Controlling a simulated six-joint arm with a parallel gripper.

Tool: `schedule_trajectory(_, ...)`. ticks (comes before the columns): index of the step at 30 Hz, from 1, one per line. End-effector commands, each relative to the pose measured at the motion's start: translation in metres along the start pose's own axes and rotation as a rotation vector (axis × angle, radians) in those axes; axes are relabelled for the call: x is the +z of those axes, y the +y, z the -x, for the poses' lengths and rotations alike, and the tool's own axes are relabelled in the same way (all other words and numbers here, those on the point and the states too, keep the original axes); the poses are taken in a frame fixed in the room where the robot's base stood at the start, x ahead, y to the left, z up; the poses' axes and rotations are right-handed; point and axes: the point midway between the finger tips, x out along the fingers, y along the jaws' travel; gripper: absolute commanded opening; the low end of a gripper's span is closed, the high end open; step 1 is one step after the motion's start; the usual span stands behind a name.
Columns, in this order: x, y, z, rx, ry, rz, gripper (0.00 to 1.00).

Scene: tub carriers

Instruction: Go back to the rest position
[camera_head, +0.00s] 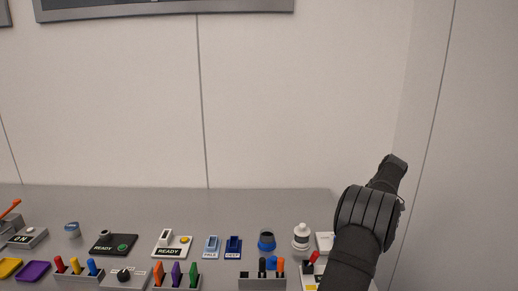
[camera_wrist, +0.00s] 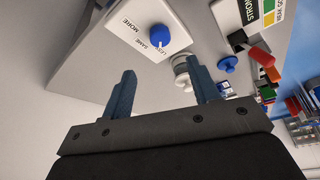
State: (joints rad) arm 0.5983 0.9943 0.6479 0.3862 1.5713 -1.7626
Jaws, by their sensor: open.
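My gripper (camera_wrist: 162,68) shows in the wrist view with its two blue-grey fingers spread apart. Nothing is held between them. A white box with a blue knob (camera_wrist: 178,34) lies beyond the fingertips, on the grey table. A white bottle-like thing (camera_wrist: 182,72) shows beyond the gap, close to the right finger in the picture; whether they touch I cannot tell. In the head view my dark arm rises at the right, above the table's right end, and the fingers cannot be made out there.
The table's back strip is clear. A wall stands close at the right.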

Motion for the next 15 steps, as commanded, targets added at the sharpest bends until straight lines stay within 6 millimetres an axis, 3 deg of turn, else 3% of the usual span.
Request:
schedule_trajectory(11, 0.001, 0.000, 0.067, 0.003, 0.000, 0.000, 0.55)
schedule_trajectory(15, -0.001, -0.001, 0.037, -0.005, 0.001, 0.000, 0.55)
